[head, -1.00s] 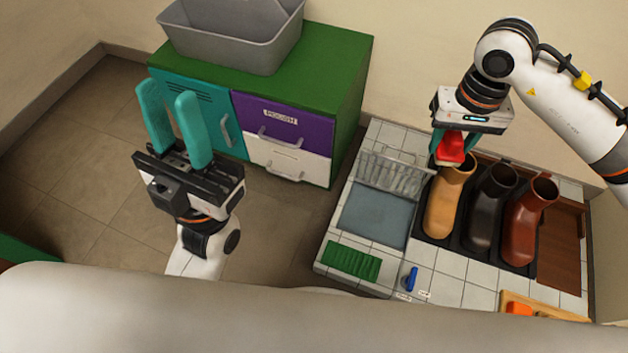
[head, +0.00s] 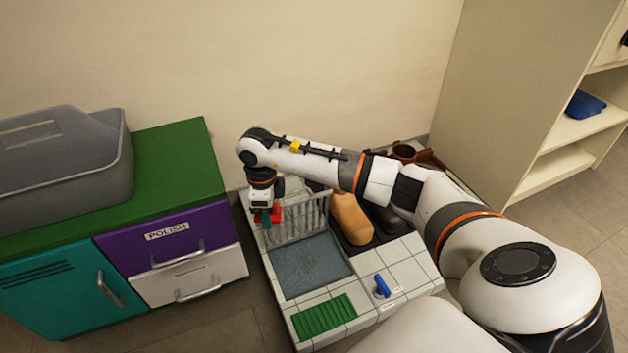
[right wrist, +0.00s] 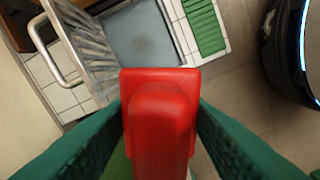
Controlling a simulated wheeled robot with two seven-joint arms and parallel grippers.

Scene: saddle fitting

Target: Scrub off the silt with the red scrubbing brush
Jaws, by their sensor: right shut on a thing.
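The red scrubbing brush (right wrist: 160,115) is between the green fingers of my right gripper (right wrist: 160,130), which is shut on it. In the head view the right gripper (head: 264,213) hangs at the left end of the wash station, beside the wire rack, with a little of the red brush (head: 276,212) showing. A blue-grey basin (head: 310,266) lies in front of the rack. In the right wrist view the basin floor (right wrist: 130,30) carries a faint dark smudge; I cannot tell whether it is silt. My left gripper is out of view.
The wire rack (head: 300,217) stands upright behind the basin. A tan boot (head: 350,217), a black boot (head: 388,217) and a brown boot (head: 404,151) stand to its right, partly behind my arm. A green ribbed mat (head: 324,314) and blue tap handle (head: 381,286) are in front.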

